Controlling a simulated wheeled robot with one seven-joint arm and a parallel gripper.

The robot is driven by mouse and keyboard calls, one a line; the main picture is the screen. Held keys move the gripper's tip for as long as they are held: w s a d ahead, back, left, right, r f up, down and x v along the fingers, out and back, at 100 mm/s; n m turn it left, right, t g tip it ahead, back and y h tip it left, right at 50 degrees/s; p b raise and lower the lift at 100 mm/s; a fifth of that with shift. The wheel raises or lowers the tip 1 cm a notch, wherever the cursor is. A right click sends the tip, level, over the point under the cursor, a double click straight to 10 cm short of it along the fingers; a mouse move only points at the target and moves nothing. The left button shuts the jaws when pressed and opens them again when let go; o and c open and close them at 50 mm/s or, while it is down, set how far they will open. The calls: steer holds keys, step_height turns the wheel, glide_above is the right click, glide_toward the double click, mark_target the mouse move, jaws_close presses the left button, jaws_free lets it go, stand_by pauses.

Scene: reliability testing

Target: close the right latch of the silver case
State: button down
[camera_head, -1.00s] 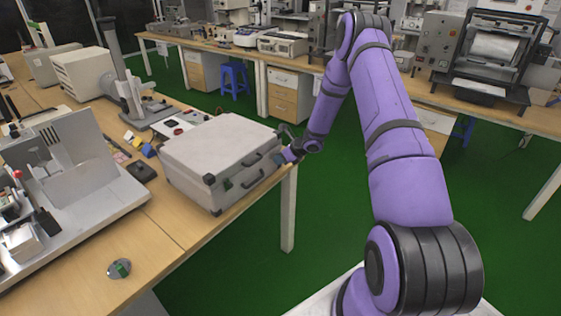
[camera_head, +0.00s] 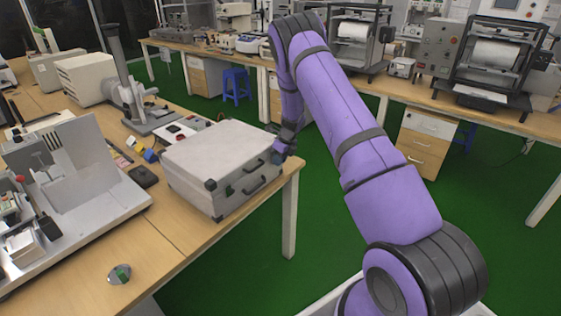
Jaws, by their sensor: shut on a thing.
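The silver case (camera_head: 215,155) lies flat with its lid down at the corner of the wooden bench. Its front side, with a black handle (camera_head: 254,187) and the left latch (camera_head: 229,190), faces the bench's right edge. My gripper (camera_head: 279,155) is at the right end of that front side, at the right latch, and is shut on it. The dark fingers and the wrist cover most of the latch, so its exact position is hidden.
A grey metal fixture (camera_head: 75,170) stands left of the case, with small parts between them. A round disc (camera_head: 119,274) lies on the near bench (camera_head: 165,225). Green floor (camera_head: 340,215) is open to the right, below my arm.

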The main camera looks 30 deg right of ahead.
steer(key=shift+w+r+g, duration=0.15)
steer(key=shift+g, duration=0.25)
steer(key=c, duration=1.1)
jaws_free()
steer(key=shift+a, duration=0.1)
steer(key=v, duration=1)
steer(key=shift+r, duration=0.4)
